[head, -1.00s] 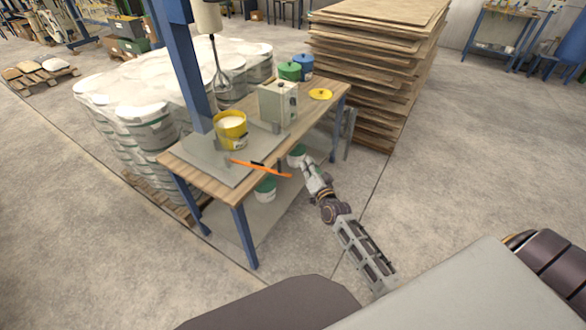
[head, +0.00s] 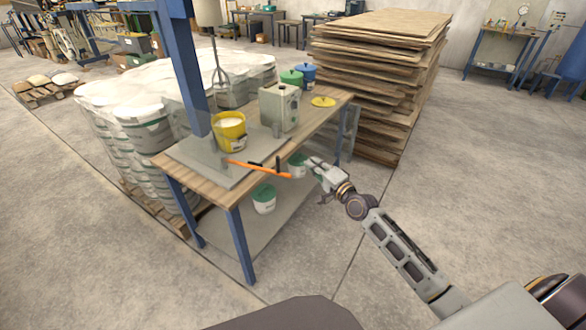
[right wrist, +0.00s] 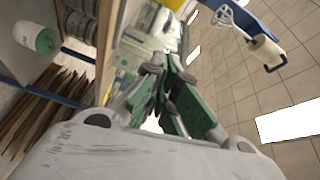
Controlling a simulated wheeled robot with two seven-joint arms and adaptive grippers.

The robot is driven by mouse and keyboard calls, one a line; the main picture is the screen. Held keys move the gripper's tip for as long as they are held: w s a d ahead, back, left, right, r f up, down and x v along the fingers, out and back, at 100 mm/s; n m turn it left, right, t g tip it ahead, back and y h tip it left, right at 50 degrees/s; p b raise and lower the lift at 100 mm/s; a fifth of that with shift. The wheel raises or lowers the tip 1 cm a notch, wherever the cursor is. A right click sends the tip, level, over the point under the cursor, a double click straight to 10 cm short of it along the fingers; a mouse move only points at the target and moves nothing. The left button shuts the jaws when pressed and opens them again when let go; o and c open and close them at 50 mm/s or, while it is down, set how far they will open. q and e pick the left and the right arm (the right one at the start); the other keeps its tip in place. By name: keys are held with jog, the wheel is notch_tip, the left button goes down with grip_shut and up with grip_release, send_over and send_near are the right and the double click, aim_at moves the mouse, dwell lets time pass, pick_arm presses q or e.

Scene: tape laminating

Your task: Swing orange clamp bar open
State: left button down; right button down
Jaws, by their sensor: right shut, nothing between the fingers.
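The orange clamp bar (head: 258,169) lies over the grey plate (head: 205,165) on the workbench. Its right end sticks out past the front edge of the bench. A yellow bucket (head: 229,133) with white contents stands on the plate just behind the bar. My right gripper (head: 310,163) is just right of the bar's outer end, with a small gap seeming to remain; contact is hard to tell. In the right wrist view its fingers (right wrist: 163,82) are together with nothing between them, and I cannot make out the bar there. My left gripper is out of view.
A grey-green canister (head: 279,107), green and blue pots and a yellow lid (head: 323,101) stand on the bench (head: 192,183). White pails (head: 264,198) sit on the lower shelf. Floor in front is clear.

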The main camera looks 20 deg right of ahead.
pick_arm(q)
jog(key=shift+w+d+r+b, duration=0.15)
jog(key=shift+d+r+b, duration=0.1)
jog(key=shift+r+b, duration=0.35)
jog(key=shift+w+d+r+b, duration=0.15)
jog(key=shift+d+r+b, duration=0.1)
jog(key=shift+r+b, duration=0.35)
pick_arm(e)
jog(key=shift+s+a+f+m+g+y, duration=0.15)
jog(key=shift+s+a+m+y, duration=0.1)
jog(key=shift+s+y, duration=0.15)
jog(key=shift+s+a+f+m+g+y, duration=0.1)
jog(key=shift+s+m+g+y, duration=0.05)
jog(key=shift+s+m+y, duration=0.15)
jog(key=shift+w, duration=0.15)
